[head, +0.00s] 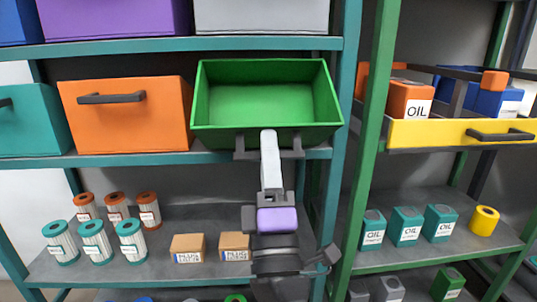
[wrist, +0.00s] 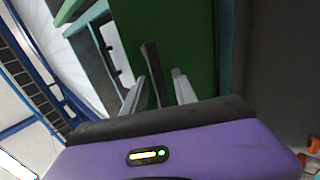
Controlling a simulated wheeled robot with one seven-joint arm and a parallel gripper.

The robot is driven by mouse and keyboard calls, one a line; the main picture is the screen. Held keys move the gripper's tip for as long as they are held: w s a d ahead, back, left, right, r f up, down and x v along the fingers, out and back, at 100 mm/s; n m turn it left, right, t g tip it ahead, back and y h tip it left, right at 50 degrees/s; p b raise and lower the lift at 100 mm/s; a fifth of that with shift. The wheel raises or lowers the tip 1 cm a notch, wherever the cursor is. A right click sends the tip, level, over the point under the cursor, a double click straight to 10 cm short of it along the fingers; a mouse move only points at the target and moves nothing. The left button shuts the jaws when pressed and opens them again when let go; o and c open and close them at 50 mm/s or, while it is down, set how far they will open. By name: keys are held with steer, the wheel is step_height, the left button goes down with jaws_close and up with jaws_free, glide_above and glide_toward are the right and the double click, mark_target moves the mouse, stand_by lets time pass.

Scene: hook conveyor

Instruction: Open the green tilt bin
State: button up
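The green tilt bin (head: 265,105) sits on the upper shelf in the head view, tipped forward so its empty inside shows. Its front panel fills the top middle of the wrist view (wrist: 185,40). Its dark handle (wrist: 151,62) runs between my fingers there; in the head view the handle's ends show at the bin's lower front edge (head: 240,148). My gripper (head: 269,140) is in front of that edge. In the wrist view my gripper (wrist: 160,92) has its fingers apart, one on each side of the handle, with gaps visible. Whether either finger touches the handle is unclear.
A closed orange bin (head: 128,115) and a teal bin (head: 30,120) stand left of the green one. Filters (head: 92,240) and small boxes (head: 188,247) sit on the shelf below. A green post (head: 375,130) and a yellow open bin (head: 455,133) are at right.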

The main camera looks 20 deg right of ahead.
steer(key=b+v, duration=0.2)
steer(key=v, duration=0.6)
steer(key=shift+r, duration=0.1)
